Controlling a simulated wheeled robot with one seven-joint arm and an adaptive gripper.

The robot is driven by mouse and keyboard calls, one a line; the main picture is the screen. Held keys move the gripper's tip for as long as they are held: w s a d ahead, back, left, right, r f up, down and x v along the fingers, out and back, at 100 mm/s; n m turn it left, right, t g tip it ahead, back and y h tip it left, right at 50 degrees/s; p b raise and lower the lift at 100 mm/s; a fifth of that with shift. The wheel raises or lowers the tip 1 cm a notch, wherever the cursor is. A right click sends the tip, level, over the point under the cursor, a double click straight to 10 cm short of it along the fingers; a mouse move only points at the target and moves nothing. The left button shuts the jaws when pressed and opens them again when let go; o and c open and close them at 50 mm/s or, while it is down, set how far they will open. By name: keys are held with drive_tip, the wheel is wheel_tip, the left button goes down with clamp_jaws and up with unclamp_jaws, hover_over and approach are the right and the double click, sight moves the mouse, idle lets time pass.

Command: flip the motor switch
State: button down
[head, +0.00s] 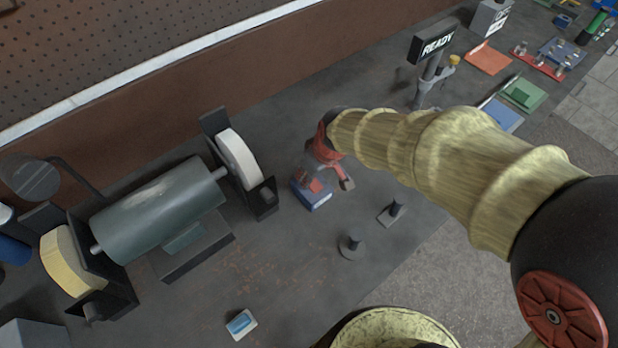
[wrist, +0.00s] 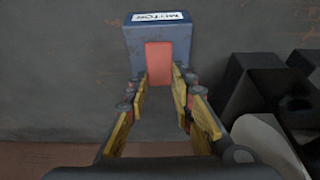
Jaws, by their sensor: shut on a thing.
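The motor switch is a blue box (head: 311,197) standing on the bench right of the bench grinder. In the wrist view the blue box (wrist: 158,38) carries a white label reading MOTOR and a red paddle (wrist: 159,62) on its face. My gripper (wrist: 160,82) has its fingers on either side of the paddle, shut on it. In the head view my gripper (head: 326,178) reaches down over the box, and the arm and red gripper parts hide some of it. The paddle's exact tilt is hard to tell.
The grinder (head: 160,212) with its pale wheel (head: 239,160) stands close left of the box. A READY sign (head: 436,43) stands behind. A blue-topped white plate (head: 241,323) lies at the front.

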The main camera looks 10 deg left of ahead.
idle(0.3)
drive_tip(key=c, duration=1.5)
unclamp_jaws()
drive_tip(key=shift+c, duration=0.2)
drive_tip(key=shift+r, duration=0.1)
drive_tip(key=v, duration=1.1)
drive_tip(key=shift+s+d+r, duration=0.25)
drive_tip(key=shift+s+r, duration=0.05)
